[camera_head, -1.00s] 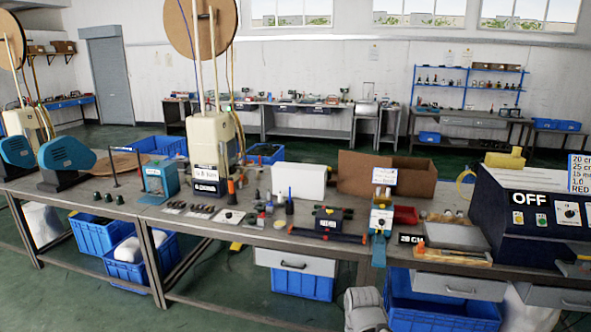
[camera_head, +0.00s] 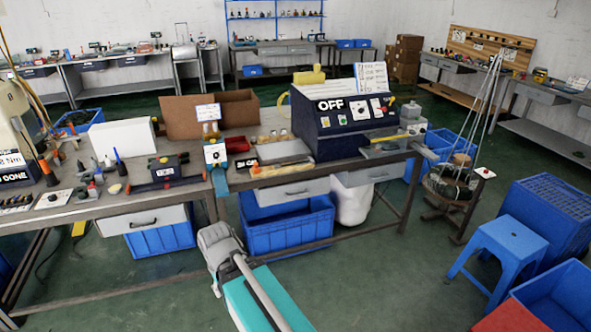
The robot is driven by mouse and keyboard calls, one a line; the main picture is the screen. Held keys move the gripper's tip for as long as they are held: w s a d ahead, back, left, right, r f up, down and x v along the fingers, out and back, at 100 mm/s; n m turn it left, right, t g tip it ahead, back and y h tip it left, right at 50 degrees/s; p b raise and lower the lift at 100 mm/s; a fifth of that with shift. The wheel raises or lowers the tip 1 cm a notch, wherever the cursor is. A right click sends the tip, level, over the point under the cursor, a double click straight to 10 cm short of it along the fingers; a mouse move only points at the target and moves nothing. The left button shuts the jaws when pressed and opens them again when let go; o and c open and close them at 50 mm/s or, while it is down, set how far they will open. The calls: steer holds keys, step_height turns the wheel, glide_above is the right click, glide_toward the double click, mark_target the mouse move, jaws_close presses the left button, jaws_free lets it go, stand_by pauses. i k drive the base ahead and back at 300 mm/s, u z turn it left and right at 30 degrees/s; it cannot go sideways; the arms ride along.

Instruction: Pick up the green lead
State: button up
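I cannot make out a green lead for certain in this view. At the right, several thin pale strands (camera_head: 485,105) run down from a high point to a dark round holder (camera_head: 447,187) on a stand. The holder contains something dark greenish, too small to identify. My arm's grey and teal links rise from the bottom centre, in front of the bench. My gripper is not visible, so its fingers and anything in them are hidden.
The workbench (camera_head: 110,205) carries a black control box marked OFF (camera_head: 345,125), a cardboard box (camera_head: 240,110) and small tools. Blue bins (camera_head: 290,230) stand beneath it. A blue stool (camera_head: 510,245), blue crates (camera_head: 550,215) and a red bin (camera_head: 510,318) stand right. Green floor (camera_head: 400,270) is clear between.

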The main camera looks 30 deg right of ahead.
mark_target(277, 165)
steer(key=k, duration=1.1)
steer(key=z, duration=0.5)
steer(key=i, duration=0.8)
steer(key=z, duration=0.7)
steer(key=i, duration=2)
steer(key=u, duration=0.7)
